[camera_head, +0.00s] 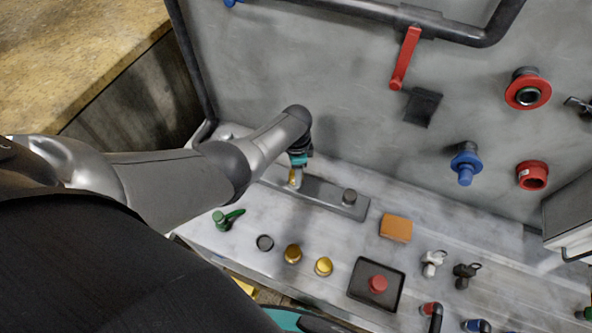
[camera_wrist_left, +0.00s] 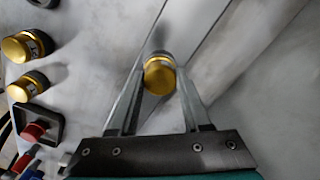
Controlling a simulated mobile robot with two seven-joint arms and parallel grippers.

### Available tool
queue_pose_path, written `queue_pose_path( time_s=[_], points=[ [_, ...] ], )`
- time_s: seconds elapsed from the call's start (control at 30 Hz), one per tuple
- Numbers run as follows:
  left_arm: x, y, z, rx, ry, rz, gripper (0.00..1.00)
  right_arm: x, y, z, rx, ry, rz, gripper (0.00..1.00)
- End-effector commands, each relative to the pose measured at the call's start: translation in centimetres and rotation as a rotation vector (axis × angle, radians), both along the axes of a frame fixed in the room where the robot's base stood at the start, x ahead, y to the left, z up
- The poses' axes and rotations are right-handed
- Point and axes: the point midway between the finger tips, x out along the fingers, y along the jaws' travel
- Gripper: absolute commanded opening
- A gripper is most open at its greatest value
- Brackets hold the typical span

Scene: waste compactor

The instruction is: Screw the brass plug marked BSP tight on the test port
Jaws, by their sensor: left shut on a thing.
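My left gripper (camera_head: 296,178) reaches down to the left end of a grey metal plate on the bench. It is shut on a brass plug (camera_wrist_left: 159,77), which shows gold between the two fingers in the left wrist view. A grey collar shows at the plug's far edge; I cannot tell whether the plug is seated on a port. Its marking is not readable. A dark round fitting (camera_head: 349,197) stands at the plate's right end. Two other brass caps (camera_head: 293,253) (camera_head: 323,265) stand nearer the bench's front edge. My right gripper's fingers are not visible.
A green-handled valve (camera_head: 225,219), a dark ring (camera_head: 265,243), an orange block (camera_head: 396,228) and a red button in a black tray (camera_head: 362,288) are on the bench. The panel behind carries a red lever (camera_head: 404,60) and red and blue fittings.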

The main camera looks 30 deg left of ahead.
Motion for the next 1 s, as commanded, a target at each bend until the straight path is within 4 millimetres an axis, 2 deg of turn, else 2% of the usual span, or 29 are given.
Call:
queue_pose_path(
  time_s=[0.23, 0.27, 0.53, 0.73, 0.8, 1.0],
  points=[
    [0.11, -0.01, 0.05, 0.000, -0.004, -0.013, 0.00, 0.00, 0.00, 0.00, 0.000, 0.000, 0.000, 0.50],
    [0.11, -0.01, 0.05, 0.000, -0.004, -0.013, 0.50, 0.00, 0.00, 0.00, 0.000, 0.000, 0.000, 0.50],
    [0.06, -0.01, 0.03, 0.000, -0.001, -0.011, 0.80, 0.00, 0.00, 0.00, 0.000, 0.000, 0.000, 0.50],
    [0.03, -0.02, 0.01, 0.000, -0.001, -0.010, 0.83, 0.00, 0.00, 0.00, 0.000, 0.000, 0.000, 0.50],
    [-0.02, -0.02, -0.02, 0.000, 0.000, -0.010, 0.78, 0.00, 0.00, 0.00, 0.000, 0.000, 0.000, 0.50],
    [-0.02, -0.03, -0.01, 0.000, 0.000, -0.009, 0.78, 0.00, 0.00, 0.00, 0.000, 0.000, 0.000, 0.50]
  ],
)
